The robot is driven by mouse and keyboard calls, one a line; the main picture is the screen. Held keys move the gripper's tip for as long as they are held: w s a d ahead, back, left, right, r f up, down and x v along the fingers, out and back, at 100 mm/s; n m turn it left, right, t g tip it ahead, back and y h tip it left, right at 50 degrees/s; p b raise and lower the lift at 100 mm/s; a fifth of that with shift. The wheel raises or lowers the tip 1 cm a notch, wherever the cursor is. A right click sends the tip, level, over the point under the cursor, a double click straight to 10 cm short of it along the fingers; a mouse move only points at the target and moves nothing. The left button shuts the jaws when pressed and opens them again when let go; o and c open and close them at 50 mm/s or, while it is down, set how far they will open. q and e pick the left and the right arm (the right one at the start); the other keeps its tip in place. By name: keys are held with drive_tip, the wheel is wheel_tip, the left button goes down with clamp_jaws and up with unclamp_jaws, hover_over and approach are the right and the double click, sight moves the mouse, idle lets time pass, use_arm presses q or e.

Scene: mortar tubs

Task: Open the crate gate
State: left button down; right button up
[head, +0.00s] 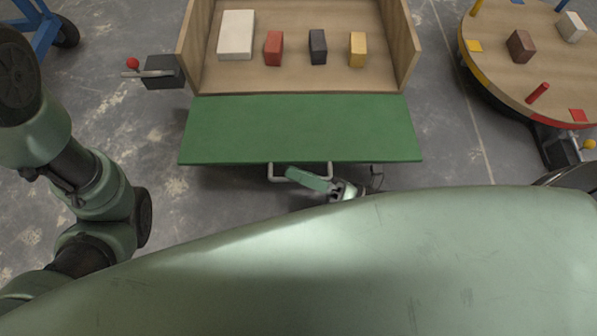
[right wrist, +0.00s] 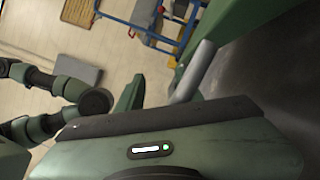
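The wooden crate (head: 407,47) is at the top centre of the head view. Its green gate (head: 300,130) is folded down outward from the crate's front edge, leaving the front open. A pale bar handle (head: 272,173) is on the gate's outer edge. My right gripper (head: 322,184) is at this handle, partly hidden by my green body. In the right wrist view its fingers are spread, with the grey handle bar (right wrist: 195,72) between them, nearer the right finger. My left arm is at the left; its gripper does not show.
White (head: 236,35), red (head: 273,48), black (head: 318,47) and yellow (head: 358,50) blocks stand in the crate. A dark box with a red-knobbed lever (head: 162,72) is beside it on the left. A round table (head: 490,70) stands at the right.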

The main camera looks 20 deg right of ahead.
drive_tip(key=p+v, duration=0.2)
drive_tip(key=v, duration=0.6)
drive_tip(key=shift+s, duration=0.1)
drive_tip(key=f+b+v, duration=0.1)
drive_tip(key=b+v, duration=0.1)
drive_tip(key=v, duration=0.6)
drive_tip(key=shift+d+b, duration=0.4)
drive_tip(key=shift+d, duration=0.05)
idle(0.4)
drive_tip(key=shift+f, duration=0.1)
idle(0.4)
